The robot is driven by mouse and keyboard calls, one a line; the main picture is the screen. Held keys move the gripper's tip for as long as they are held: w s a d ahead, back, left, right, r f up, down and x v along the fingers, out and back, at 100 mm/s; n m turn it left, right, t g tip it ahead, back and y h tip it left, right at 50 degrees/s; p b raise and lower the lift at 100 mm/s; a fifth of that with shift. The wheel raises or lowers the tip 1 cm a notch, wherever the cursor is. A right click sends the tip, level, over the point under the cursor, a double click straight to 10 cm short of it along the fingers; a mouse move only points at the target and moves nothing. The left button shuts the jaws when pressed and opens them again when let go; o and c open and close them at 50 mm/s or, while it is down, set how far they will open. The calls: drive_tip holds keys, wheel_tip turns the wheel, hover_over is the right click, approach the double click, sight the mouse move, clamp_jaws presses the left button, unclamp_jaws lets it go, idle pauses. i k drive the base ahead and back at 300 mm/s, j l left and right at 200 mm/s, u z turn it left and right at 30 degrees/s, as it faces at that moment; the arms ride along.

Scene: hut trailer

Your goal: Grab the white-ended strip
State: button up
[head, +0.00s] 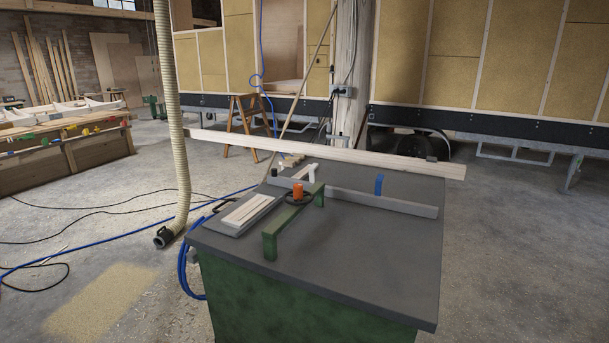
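A long pale wooden strip (325,153) spans the picture just above the far side of a dark-topped machine table (390,255). It runs from the left near the hose to beyond the table's right edge. A thin brown strip (301,90) leans diagonally, its lower end near the table's far left corner. I cannot make out a clearly white end on either strip. A small white piece (312,173) stands near the grey fence on the table. My gripper is not in view.
The tabletop carries a grey fence (410,208), a green bracket (270,243) with an orange knob (298,190), and a blue clip (379,185). A ribbed hose (170,100) hangs left. Cables (110,228) cross the left floor. The right floor is clear.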

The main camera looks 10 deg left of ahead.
sight(303, 173)
drive_tip(key=i+j+u, duration=0.25)
drive_tip(key=i+u, duration=0.15)
drive_tip(key=i, duration=0.15)
drive_tip(key=i+u, duration=0.45)
drive_tip(key=i+l+u, duration=0.15)
drive_tip(key=i+u, duration=0.25)
drive_tip(key=i, duration=0.25)
drive_tip(key=i+j+u, duration=0.15)
drive_tip(key=i+u, duration=0.65)
drive_tip(key=i+l+u, duration=0.1)
drive_tip(key=i+u, duration=0.3)
drive_tip(key=i, duration=0.2)
drive_tip(key=i+z, duration=0.3)
drive_tip(key=i, duration=0.25)
drive_tip(key=i+z, duration=0.3)
drive_tip(key=i, duration=0.3)
drive_tip(key=i+j+z, duration=0.3)
drive_tip(key=i, duration=0.25)
drive_tip(key=i+l+z, duration=0.15)
drive_tip(key=i+z, duration=1.05)
drive_tip(key=i+j+z, duration=0.35)
drive_tip(key=i+l, duration=0.05)
drive_tip(key=l, duration=0.05)
